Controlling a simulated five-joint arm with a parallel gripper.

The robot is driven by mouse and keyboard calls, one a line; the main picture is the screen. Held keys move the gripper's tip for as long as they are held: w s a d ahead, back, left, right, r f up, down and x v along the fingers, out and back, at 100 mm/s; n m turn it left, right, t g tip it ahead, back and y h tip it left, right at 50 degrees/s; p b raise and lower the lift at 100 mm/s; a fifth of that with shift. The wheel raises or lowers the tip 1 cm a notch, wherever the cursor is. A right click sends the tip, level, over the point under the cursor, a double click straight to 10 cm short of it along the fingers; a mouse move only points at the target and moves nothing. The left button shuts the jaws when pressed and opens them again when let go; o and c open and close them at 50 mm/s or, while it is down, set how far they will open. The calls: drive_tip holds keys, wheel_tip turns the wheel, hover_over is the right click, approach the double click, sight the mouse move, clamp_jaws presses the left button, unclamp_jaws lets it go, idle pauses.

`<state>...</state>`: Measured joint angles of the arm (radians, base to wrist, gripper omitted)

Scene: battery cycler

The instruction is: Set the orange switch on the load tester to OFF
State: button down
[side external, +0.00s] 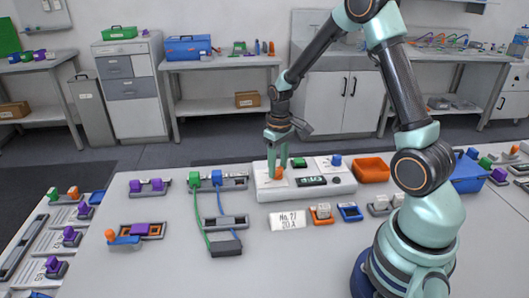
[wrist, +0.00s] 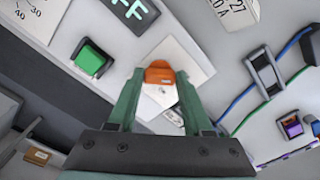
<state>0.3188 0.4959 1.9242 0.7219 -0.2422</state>
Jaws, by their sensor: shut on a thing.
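The load tester is a white box (side external: 345,187) near the middle of the table. Its orange switch (side external: 278,173) stands at its left end, and in the wrist view the orange cap (wrist: 160,73) sits on a white plate. My gripper (side external: 277,175) points down over it, with its fingertips (wrist: 160,78) on either side of the cap, shut on it. A dark display (side external: 311,181) is beside the switch; in the wrist view its cut-off green letters read "FF" (wrist: 128,10). The marks at the switch's base are partly hidden.
A green switch (side external: 299,162) and a blue knob (side external: 336,160) stand on the tester's back part. An orange tray (side external: 371,170) is to its right. Cables (side external: 204,225) and holders lie left.

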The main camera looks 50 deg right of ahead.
sight(278, 169)
idle(0.3)
drive_tip(key=shift+c, duration=1.6)
unclamp_jaws()
wheel_tip(278, 169, up, 12)
drive_tip(key=shift+r, duration=0.15)
drive_tip(key=s+a+r+t, duration=0.5)
drive_tip(key=s+a+r, duration=0.2)
drive_tip(key=a, duration=0.5)
drive_tip(key=s, duration=0.2)
drive_tip(key=shift+s+a+n+t, duration=0.3)
drive_tip(key=shift+n, duration=0.1)
